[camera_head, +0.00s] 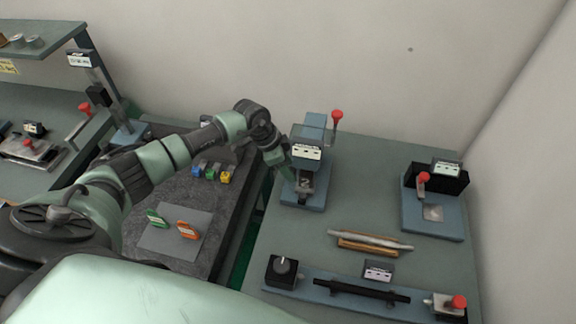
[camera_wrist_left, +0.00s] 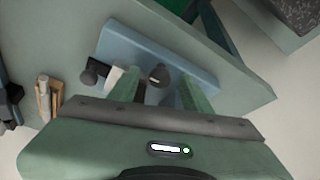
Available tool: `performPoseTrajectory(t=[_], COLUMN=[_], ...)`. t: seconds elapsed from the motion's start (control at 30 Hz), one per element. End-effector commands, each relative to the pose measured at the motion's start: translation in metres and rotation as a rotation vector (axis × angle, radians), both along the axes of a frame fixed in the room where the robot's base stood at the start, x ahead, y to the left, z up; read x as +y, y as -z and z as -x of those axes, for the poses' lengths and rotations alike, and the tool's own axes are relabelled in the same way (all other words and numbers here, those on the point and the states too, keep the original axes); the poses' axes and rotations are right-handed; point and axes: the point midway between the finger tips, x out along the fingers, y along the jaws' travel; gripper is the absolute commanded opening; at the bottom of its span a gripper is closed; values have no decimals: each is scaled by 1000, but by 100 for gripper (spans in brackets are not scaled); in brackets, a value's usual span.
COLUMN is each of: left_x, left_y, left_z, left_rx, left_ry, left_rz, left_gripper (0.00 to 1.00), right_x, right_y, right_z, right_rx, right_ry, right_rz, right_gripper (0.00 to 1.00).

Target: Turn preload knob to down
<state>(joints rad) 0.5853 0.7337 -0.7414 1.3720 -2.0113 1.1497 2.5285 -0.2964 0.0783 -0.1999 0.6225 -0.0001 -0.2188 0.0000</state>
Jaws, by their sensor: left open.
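My left gripper (camera_head: 291,176) reaches in from the left to the front of a blue-grey fixture (camera_head: 317,200) with a white label and a red-ball lever. The wrist view shows its two green fingers (camera_wrist_left: 160,93) open, with a small dark round knob (camera_wrist_left: 158,75) in the gap between them, over the blue base (camera_wrist_left: 196,68). I cannot tell whether the fingers touch it. In the head view the gripper partly hides this spot. Another knob, on a black box (camera_head: 283,271), has a pale pointer mark. No readable label shows which is the preload knob. My right gripper is not in view.
A blue fixture (camera_head: 436,220) with a red-ball lever stands at the right. A long black bar (camera_head: 360,291) is at the front. A dark bench (camera_head: 200,265) with coloured blocks is at the left.

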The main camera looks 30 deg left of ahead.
Motion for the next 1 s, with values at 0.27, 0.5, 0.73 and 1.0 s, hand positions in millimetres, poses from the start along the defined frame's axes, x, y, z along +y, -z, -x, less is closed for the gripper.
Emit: performPoseTrajectory(t=[0.27, 0.5, 0.73, 1.0], left_x=[0, 0, 1, 2], left_y=[0, 0, 1, 2], left_z=[0, -1, -2, -6], left_rx=[0, -1, -2, -3], left_ry=[0, 24, 131, 362], left_rz=[0, 1, 1, 0], left_gripper=[0, 0, 0, 0], right_x=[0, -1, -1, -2], right_y=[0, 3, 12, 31], right_z=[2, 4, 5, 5], right_rx=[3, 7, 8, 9], right_ry=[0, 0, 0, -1], right_rz=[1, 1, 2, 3], right_gripper=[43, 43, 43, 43])
